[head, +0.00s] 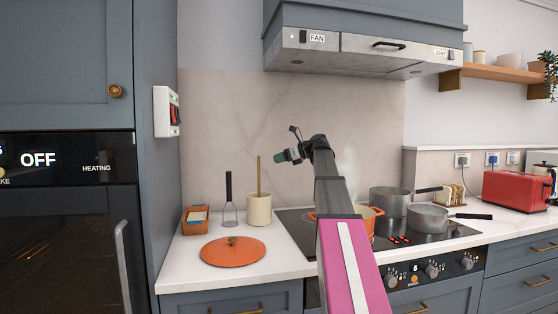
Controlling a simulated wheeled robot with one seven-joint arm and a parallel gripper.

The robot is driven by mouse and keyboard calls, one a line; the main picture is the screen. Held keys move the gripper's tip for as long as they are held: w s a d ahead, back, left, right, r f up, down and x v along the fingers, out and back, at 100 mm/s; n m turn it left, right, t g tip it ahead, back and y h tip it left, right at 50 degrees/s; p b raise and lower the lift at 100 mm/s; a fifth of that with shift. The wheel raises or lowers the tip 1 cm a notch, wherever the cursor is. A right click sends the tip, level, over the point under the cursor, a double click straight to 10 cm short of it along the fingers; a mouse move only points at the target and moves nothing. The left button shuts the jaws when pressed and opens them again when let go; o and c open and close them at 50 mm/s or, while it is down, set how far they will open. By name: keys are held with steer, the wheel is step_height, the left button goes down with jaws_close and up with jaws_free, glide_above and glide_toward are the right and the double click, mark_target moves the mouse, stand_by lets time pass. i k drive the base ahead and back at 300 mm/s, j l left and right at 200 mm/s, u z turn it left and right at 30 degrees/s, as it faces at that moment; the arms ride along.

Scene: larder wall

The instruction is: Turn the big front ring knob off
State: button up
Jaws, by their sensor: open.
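The control knobs are on the dark panel below the hob (437,234), at the counter's front edge. I see a left knob (392,281), a middle knob (431,271) and a right knob (466,264). Their labels are too small to read, so I cannot tell which one is the big front ring knob. Small red lights glow on the hob's front. My gripper (288,146) is open and empty, raised in front of the backsplash, well above and to the left of the knobs. My arm hides the left part of the hob and perhaps part of the panel.
An orange pot (369,218), partly behind my arm, and two grey pans (389,202) (428,219) stand on the hob; one handle points right. An orange lid (233,251) and utensil crock (259,209) are on the left counter. The extractor hood (365,58) hangs above.

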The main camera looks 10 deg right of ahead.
mark_target(389, 280)
steer(key=k, duration=1.5)
